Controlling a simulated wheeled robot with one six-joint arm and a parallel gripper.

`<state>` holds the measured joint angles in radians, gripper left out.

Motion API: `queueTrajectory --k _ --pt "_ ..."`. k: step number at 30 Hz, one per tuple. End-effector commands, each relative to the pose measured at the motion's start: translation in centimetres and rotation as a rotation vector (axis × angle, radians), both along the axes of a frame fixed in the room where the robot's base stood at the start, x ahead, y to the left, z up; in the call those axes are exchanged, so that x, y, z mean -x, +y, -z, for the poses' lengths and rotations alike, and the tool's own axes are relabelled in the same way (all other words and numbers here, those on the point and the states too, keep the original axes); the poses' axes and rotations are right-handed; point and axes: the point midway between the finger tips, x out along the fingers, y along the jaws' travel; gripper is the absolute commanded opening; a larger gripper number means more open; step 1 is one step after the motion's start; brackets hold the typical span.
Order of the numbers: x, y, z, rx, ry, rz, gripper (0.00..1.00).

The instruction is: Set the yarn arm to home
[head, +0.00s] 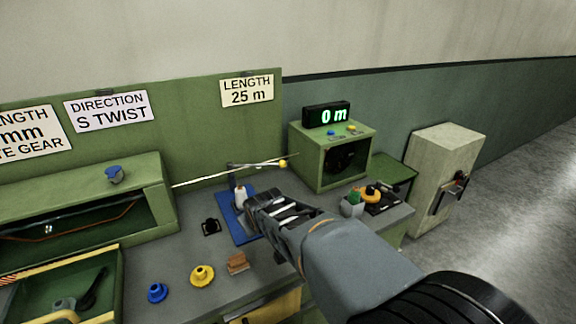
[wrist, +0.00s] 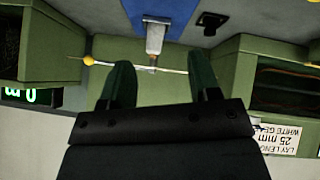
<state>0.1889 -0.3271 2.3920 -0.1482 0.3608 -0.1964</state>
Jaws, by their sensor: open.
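The yarn arm (head: 255,165) is a thin pale rod with a small yellow ball (head: 283,163) at its right end. It sits at a whitish post (head: 240,196) on a blue base plate (head: 236,222). In the wrist view, which is upside down, the rod (wrist: 110,65) runs across the fingertips, with the yellow ball (wrist: 88,60) outside the left finger. My gripper (head: 252,202) is open and empty, close to the post. In the wrist view my gripper's fingers (wrist: 160,65) stand apart either side of the post (wrist: 155,40). I cannot tell if they touch the rod.
A green box with a "0 m" display (head: 326,115) stands right of the yarn arm. Blue (head: 158,292) and yellow (head: 202,275) knobs and a brown block (head: 237,263) lie in front. A green trough housing (head: 80,205) is at left. A grey cabinet (head: 440,170) stands at the right.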

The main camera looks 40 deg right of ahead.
Motion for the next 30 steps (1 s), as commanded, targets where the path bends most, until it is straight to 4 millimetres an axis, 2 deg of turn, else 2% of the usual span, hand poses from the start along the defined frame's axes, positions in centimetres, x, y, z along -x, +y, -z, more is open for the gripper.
queueTrajectory --k 1,3,6,9,12,17,23,30 --pt "-2.2 -2.7 1.3 0.067 -0.066 -0.007 0.56" --pt "-4.8 -6.0 1.5 0.173 -0.170 -0.035 0.56" --pt "-7.5 -10.4 1.9 0.311 -0.303 -0.079 0.56" --pt "-9.2 -14.0 2.3 0.446 -0.414 -0.125 0.56" --pt "-10.0 -16.7 2.7 0.556 -0.502 -0.166 0.56" --pt "-10.4 -19.2 3.1 0.674 -0.600 -0.211 0.56" --pt "-11.3 -20.4 3.1 0.731 -0.651 -0.236 0.56" --pt "-15.3 -21.4 3.1 0.733 -0.655 -0.240 0.56"
